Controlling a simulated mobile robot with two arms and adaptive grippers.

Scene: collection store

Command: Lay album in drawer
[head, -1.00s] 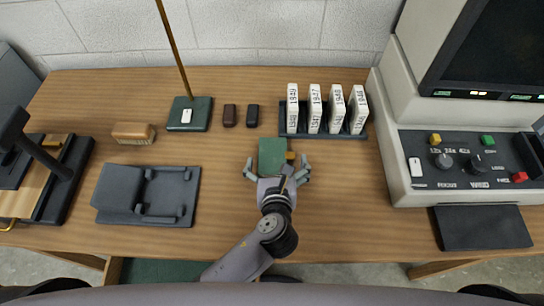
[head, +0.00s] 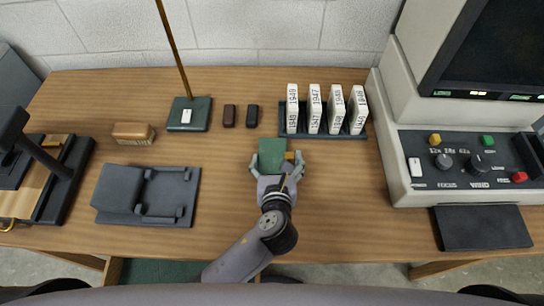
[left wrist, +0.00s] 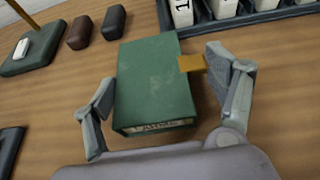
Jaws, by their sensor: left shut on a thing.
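A green album (head: 272,152) lies on the wooden table, below the rack of white boxes. In the left wrist view the album (left wrist: 153,82) shows a label on its near edge and a yellow tab (left wrist: 192,63) on its right side. My left gripper (head: 273,163) is shut on the album, with one finger at each side; it also shows in the left wrist view (left wrist: 165,95). An open drawer (head: 150,271) with a green bottom shows in part below the table's front edge. My right gripper is out of view.
A rack (head: 325,135) with several white year-marked boxes stands behind the album. A dark cradle (head: 150,195) lies left, a brush (head: 133,133) behind it. A reader machine (head: 455,165) stands right. The table around my left arm is clear.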

